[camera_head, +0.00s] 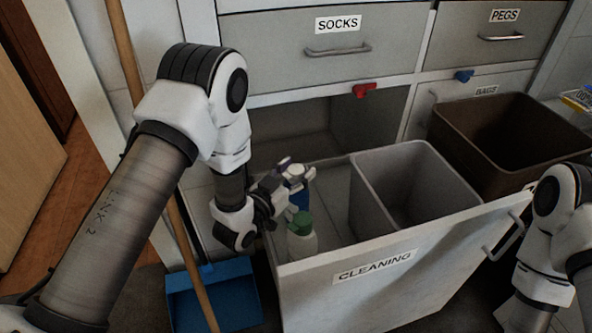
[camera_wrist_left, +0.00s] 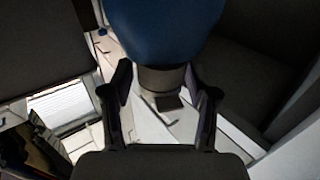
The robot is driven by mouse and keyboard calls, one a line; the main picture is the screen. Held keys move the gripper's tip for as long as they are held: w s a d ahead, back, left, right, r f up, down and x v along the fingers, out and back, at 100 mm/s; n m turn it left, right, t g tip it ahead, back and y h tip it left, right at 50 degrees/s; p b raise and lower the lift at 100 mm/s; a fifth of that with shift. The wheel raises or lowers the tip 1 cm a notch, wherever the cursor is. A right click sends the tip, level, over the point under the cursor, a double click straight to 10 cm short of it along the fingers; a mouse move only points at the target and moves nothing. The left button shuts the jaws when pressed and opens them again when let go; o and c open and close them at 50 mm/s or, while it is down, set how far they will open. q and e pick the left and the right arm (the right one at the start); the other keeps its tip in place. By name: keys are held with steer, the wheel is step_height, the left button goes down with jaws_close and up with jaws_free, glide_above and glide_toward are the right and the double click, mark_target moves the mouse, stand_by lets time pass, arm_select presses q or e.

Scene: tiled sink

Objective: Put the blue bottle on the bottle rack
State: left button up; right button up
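The blue bottle (camera_head: 301,196) stands in the pulled-out drawer marked CLEANING, with a pale spray-type top and partly hidden by my gripper. My left gripper (camera_head: 288,177) is at its upper part. In the left wrist view, the bottle's blue body (camera_wrist_left: 165,28) fills the top middle. Its grey neck (camera_wrist_left: 160,80) lies between the two fingertips of my left gripper (camera_wrist_left: 160,72). A narrow gap shows beside the left finger, so the fingers look open around it. My right arm shows at the right edge; its gripper is out of view. I cannot make out a bottle rack.
A white bottle with a green cap (camera_head: 302,240) stands close in front of the blue bottle. A grey bin (camera_head: 372,188) fills the drawer's right part. The drawer front (camera_head: 395,275) rises before them. A broom handle (camera_head: 190,250) and blue dustpan (camera_head: 235,295) are at left.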

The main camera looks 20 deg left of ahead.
arm_select(q)
steer(key=shift+r, duration=0.3)
steer(key=p+v, duration=0.3)
steer(key=v, duration=0.9)
steer(key=shift+f, duration=0.15)
stand_by(0.7)
